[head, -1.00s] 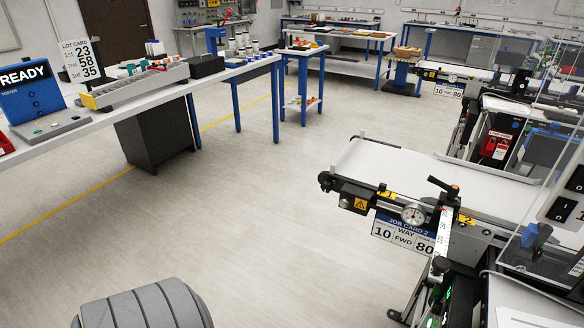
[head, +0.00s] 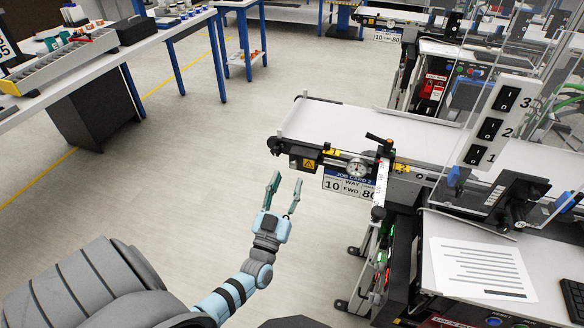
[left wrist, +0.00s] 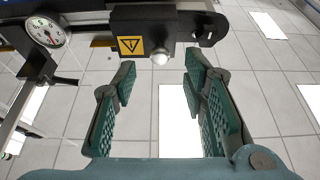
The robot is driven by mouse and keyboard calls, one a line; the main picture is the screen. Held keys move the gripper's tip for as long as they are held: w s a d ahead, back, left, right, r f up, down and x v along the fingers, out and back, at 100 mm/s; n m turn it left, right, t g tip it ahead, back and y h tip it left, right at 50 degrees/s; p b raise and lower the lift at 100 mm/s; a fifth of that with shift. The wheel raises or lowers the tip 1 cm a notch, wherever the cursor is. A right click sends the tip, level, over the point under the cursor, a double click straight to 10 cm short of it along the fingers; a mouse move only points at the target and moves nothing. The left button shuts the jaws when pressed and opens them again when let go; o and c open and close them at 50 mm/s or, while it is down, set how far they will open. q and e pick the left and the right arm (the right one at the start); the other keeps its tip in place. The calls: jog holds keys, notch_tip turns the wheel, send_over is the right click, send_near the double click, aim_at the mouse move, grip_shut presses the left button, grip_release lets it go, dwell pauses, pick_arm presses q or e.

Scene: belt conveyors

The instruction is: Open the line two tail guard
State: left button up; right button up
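The line two conveyor (head: 335,121) ends at its left in a tail with a small black box, seemingly the tail guard (head: 308,160), bearing a yellow warning triangle. In the left wrist view the black guard (left wrist: 143,22) hangs at the top, with a pale round knob (left wrist: 160,58) under it. The guard looks closed. My left gripper (head: 286,178) is open and empty, just below and left of the guard in the head view, fingers pointing towards it. In the left wrist view its green-padded fingers (left wrist: 160,68) stand apart, with the knob between their tips. My right gripper is not in view.
A dial gauge (head: 358,168) and job card (head: 345,187) sit right of the guard. A switch panel (head: 493,122) numbered 1 to 3 stands at the right. A workbench (head: 150,55) runs along the upper left. The floor (head: 205,165) left of the conveyor is clear.

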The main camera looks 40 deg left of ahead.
aim_at(293, 167)
pick_arm(q)
jog(key=x, duration=0.4)
jog(key=shift+w+a+r, duration=0.1)
jog(key=shift+w, duration=0.2)
jog(key=shift+c, duration=0.5)
jog(key=shift+s+a, duration=0.1)
grip_shut()
